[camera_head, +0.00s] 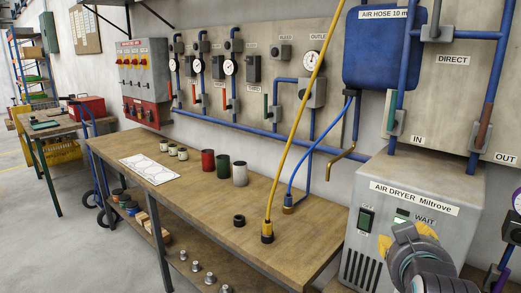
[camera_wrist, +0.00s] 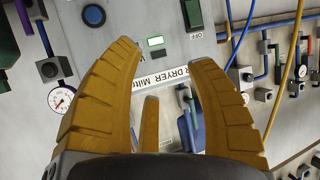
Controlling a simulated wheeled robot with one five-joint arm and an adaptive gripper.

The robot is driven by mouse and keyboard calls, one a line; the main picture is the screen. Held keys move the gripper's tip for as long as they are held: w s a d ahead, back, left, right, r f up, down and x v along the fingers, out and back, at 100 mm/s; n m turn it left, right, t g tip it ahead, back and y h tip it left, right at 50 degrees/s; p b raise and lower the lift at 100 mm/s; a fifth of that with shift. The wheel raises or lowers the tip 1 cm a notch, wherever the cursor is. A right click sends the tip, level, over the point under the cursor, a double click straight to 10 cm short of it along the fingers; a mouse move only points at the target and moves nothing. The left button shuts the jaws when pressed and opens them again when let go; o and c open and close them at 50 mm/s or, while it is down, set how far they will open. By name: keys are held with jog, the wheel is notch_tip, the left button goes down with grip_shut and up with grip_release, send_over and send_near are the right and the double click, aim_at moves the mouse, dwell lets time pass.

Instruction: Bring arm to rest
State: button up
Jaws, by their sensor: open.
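My gripper (camera_head: 416,234) shows at the lower right of the head view, in front of the air dryer (camera_head: 420,185). The dryer is a grey box with a "WAIT" label, a lit green-white display and a dark switch. In the wrist view my gripper (camera_wrist: 168,85) has its ochre fingers spread wide with nothing between them. I cannot tell the exact gap between the fingertips and the panel.
A wooden workbench (camera_head: 200,200) holds red, green and white cups, small pots and a paper sheet. A yellow hose (camera_head: 293,125) and a blue hose hang to its right end. Valves and blue pipes line the wall.

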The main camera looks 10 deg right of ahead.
jog(key=s+a+f+n+g+y+p, duration=0.1)
jog(key=s+a+f+n+g+y, duration=0.2)
jog(key=a, duration=0.6)
jog(key=s+a+f+n+g+y+p, duration=0.2)
jog(key=s+a+f+n+g+y, duration=0.1)
jog(key=s+a+f, duration=0.4)
jog(key=a+g+y, duration=0.1)
jog(key=a, duration=0.2)
jog(key=shift+n+y+p, duration=0.3)
jog(key=shift+s, duration=0.1)
